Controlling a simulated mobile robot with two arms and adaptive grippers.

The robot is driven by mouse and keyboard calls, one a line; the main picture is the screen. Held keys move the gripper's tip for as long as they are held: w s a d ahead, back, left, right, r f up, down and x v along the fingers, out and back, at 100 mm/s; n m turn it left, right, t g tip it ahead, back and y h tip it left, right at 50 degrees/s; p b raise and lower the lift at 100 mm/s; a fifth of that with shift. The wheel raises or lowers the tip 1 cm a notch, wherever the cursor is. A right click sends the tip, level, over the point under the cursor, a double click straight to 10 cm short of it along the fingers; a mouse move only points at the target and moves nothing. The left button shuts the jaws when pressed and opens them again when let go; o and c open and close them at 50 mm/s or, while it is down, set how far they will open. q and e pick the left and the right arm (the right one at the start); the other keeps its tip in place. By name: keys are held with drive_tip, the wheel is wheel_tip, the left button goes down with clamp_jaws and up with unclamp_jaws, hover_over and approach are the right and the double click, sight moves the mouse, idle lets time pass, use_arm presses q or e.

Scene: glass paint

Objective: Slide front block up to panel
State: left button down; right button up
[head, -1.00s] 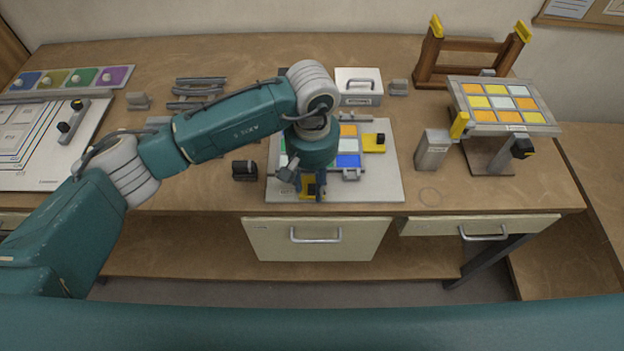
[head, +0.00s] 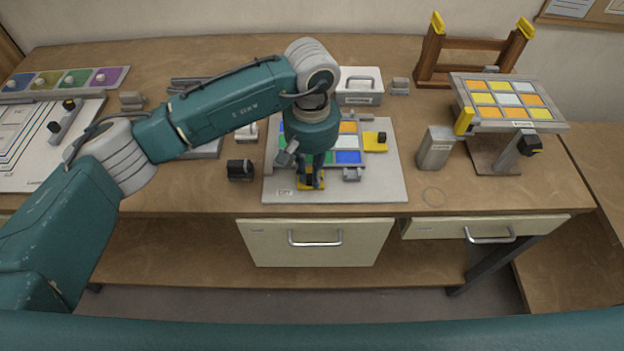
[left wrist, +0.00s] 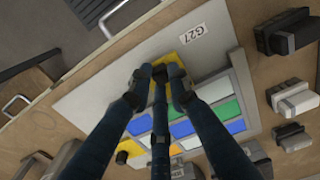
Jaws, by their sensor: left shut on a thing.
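The front block (head: 311,184) is yellow with a black knob and lies on the grey base plate (head: 378,188), at the front edge of the panel. The panel (head: 348,157) has coloured glass tiles and also shows in the left wrist view (left wrist: 228,109). My left gripper (head: 314,183) points down and is shut on the front block's knob. In the left wrist view, the fingers (left wrist: 160,78) close around the knob and the yellow block (left wrist: 196,57) shows behind them. The fingers hide whether block and panel touch. My right gripper is out of view.
A second yellow block (head: 373,142) sits at the panel's right side. A dark block (head: 240,170) stands left of the plate, and a grey box (head: 435,148) stands to the right. A tilted tile rack (head: 510,128) is farther right.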

sight(309, 176)
use_arm(q)
drive_tip(key=shift+w+a+r, duration=0.1)
drive_tip(key=shift+w+a, duration=0.05)
drive_tip(key=shift+w, duration=0.1)
drive_tip(key=c, duration=1.7)
unclamp_jaws()
drive_tip(key=shift+a, duration=0.1)
wheel_tip(309, 176, up, 12)
drive_tip(key=shift+f, duration=0.1)
drive_tip(key=shift+s, duration=0.1)
